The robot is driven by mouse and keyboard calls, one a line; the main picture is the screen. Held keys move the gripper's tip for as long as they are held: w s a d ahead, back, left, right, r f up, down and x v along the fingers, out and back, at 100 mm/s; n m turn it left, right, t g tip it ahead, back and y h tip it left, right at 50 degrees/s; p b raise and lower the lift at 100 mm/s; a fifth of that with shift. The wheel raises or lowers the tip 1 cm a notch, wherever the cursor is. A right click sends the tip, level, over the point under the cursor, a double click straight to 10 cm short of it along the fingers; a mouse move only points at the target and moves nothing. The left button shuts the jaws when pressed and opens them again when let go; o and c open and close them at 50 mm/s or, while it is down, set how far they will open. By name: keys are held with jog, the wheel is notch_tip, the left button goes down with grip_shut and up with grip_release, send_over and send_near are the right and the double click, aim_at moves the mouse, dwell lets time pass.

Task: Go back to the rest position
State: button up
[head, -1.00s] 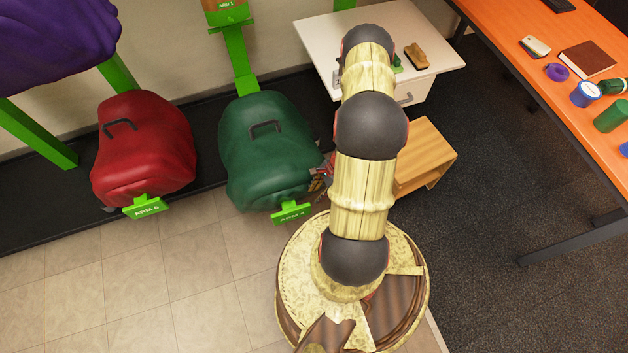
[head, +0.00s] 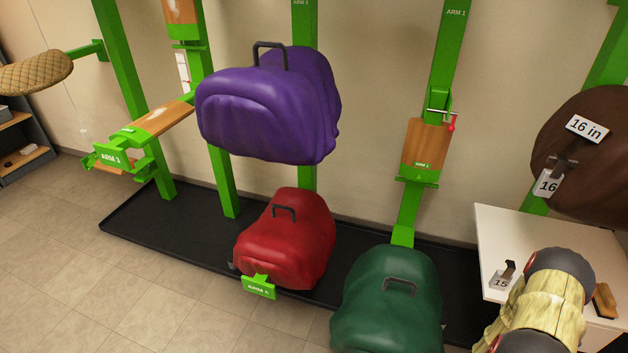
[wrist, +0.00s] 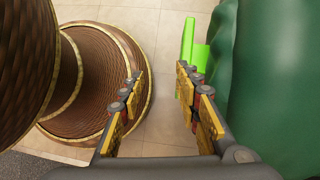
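My gripper (wrist: 158,95) shows in the wrist view with its two fingers apart and nothing between them, above the tiled floor. A green covered saddle (wrist: 285,80) stands close to its right, with a bright green bracket (wrist: 195,50) beside it. My own brown and gold base is at the left of that view. In the head view part of my arm shows at the lower right, and my gripper is out of that view. The green covered saddle (head: 388,305) is at the bottom there.
A red covered saddle (head: 285,240) sits low on the rack, with a purple covered one (head: 270,105) above it. Bare wooden arms (head: 425,146) stick out from green posts. A white cabinet (head: 505,222) stands right, below a brown saddle (head: 590,165). Open tiled floor (head: 110,250) lies left.

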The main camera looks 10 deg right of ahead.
jog(key=w+a+r+n+g+h, duration=0.15)
jog(key=r+n, duration=0.45)
jog(key=r, duration=1)
jog(key=w+a+r+n+g, duration=0.1)
jog(key=w+a+r+n, duration=0.35)
jog(key=r, duration=1.15)
jog(key=s+a+r+n+t+h, duration=0.1)
jog(key=a+r+n, duration=0.3)
jog(key=r, duration=0.5)
jog(key=s+a+r+n+t+h+p, duration=0.1)
jog(key=s+a+r+n+t+h, duration=0.1)
jog(key=r, duration=0.8)
jog(key=s+a+r+n+t+h, duration=0.1)
jog(key=a+r+n+t, duration=0.2)
jog(key=r, duration=0.6)
jog(key=a+n, duration=0.2)
jog(key=n, duration=0.1)
jog(key=shift+s+a+r+p, duration=0.2)
jog(key=shift+a+p, duration=0.1)
jog(key=shift+a, duration=0.1)
jog(key=shift+h, duration=0.25)
jog(key=shift+c, duration=0.4)
